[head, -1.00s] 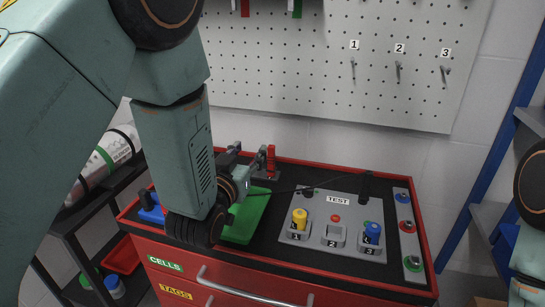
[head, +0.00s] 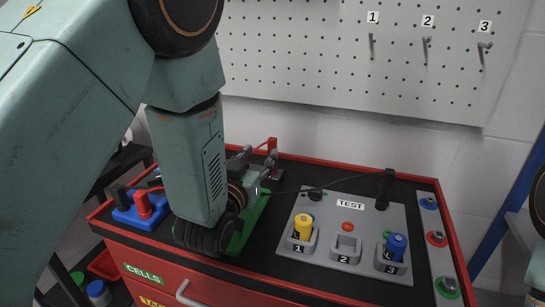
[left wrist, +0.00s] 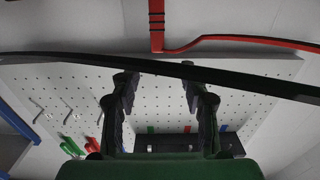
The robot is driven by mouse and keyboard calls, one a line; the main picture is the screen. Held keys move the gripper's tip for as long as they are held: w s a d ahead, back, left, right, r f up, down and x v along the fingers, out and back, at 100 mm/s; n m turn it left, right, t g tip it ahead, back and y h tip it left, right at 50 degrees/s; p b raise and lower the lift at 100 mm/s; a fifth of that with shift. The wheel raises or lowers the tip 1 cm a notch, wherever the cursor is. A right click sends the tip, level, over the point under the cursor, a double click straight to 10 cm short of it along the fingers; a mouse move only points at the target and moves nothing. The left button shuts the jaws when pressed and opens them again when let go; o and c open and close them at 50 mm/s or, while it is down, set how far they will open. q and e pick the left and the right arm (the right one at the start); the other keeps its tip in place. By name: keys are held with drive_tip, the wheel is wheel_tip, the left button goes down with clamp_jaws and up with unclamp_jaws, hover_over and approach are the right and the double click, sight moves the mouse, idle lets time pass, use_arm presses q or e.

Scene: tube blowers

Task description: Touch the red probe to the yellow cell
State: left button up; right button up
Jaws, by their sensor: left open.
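The yellow cell (head: 303,227) stands upright in slot 1 of the grey TEST panel (head: 350,220). The red probe (head: 271,147) is upright in a small stand at the back of the cart top, left of the panel. My left gripper (head: 256,166) is open beside the probe. In the left wrist view its fingers (left wrist: 160,85) are apart with nothing between them. The probe's lower part is partly hidden by the gripper. My right gripper is out of view.
A blue cell (head: 396,246) stands in slot 3; slot 2 (head: 345,248) is empty. A black lead crosses the panel's back to a black post (head: 386,188). A blue block (head: 126,214) with red and black plugs is left of my wrist.

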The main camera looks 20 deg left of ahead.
sight(271, 141)
use_arm(q)
drive_tip(key=w+b, duration=0.1)
drive_tip(key=w, duration=0.5)
drive_tip(key=shift+w+d, duration=0.15)
drive_tip(key=shift+w, duration=0.1)
drive_tip(key=shift+w+d, duration=0.25)
drive_tip(key=shift+w, duration=0.15)
drive_tip(key=shift+a, duration=0.2)
drive_tip(key=shift+c, duration=1.3)
drive_tip(key=shift+d, duration=0.15)
drive_tip(key=c, duration=0.5)
clamp_jaws()
